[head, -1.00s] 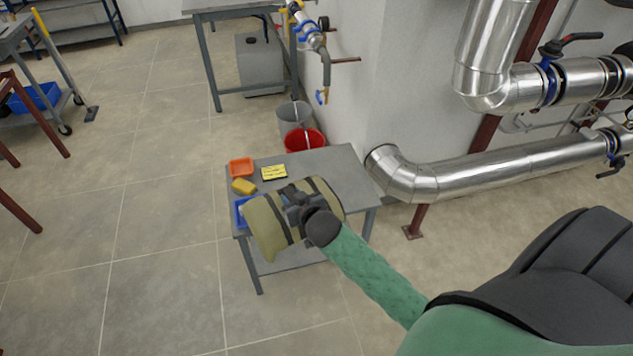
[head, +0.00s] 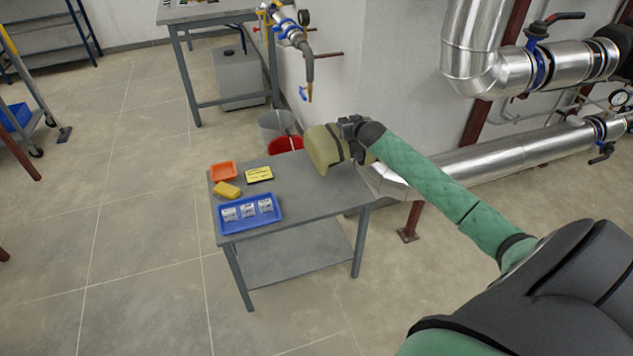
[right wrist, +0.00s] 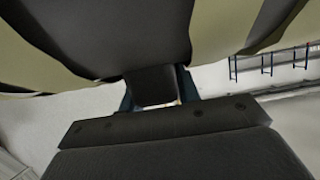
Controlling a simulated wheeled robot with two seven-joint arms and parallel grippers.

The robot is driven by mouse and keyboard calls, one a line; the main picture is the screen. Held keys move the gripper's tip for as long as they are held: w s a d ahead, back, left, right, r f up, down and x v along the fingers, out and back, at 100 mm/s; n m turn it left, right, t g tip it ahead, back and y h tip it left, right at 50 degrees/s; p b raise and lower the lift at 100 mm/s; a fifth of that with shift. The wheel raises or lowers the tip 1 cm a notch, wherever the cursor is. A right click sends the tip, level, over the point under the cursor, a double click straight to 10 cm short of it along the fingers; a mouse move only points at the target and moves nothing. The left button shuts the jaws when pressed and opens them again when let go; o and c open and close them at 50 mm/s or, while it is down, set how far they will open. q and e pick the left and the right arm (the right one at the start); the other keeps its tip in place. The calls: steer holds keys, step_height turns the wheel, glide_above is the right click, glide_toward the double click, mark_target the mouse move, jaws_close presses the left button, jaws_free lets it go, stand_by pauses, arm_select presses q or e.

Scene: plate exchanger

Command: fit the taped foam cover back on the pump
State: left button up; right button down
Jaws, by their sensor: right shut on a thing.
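The foam cover (head: 324,148) is a khaki, rounded piece with dark tape bands. My right gripper (head: 352,138) is shut on it and holds it up by the back right corner of the grey table in the head view. In the right wrist view the cover (right wrist: 230,22) fills the top of the picture, khaki with dark bands, and the right gripper (right wrist: 155,88) meets a dark band. I cannot make out the pump in these views. My left gripper is not in view.
The grey table (head: 305,205) carries a blue tray (head: 250,226) with several small white packs, an orange tray (head: 223,171), a yellow sponge (head: 227,190) and a yellow notepad (head: 259,174). Silver pipes (head: 490,160) run along the right.

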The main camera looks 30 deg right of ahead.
steer(key=shift+w, duration=0.1)
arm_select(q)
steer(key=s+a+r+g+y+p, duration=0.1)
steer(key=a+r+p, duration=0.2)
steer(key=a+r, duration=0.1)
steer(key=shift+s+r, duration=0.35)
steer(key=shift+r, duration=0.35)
arm_select(e)
steer(key=a+f, duration=1)
steer(key=a, duration=0.1)
steer(key=shift+w+f, duration=0.2)
steer(key=shift+f, duration=0.2)
steer(key=shift+f, duration=0.1)
steer(key=c, duration=1)
jaws_free()
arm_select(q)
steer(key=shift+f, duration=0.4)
